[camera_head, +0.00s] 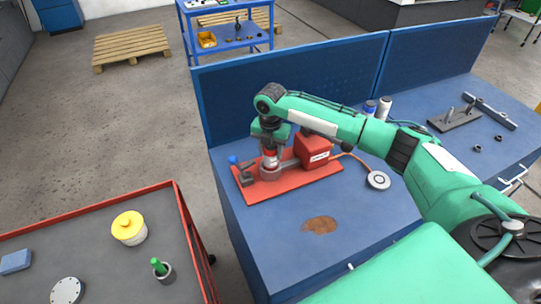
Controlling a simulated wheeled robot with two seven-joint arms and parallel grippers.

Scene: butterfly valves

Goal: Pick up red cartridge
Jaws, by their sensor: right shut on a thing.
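The red cartridge (270,163) is a small red cylinder with a pale band, upright in a grey round holder (270,174) on the red fixture plate (320,179). My right gripper (270,151) points down from above and is shut on the cartridge's top. I cannot tell whether the cartridge is seated or slightly lifted. The gripper hides its upper end. My left gripper is not in view.
A red box (312,150) stands on the plate close right of the holder. A blue knob (233,160) is left. The blue bench (270,240) is mostly clear in front. A grey cart (100,265) stands left.

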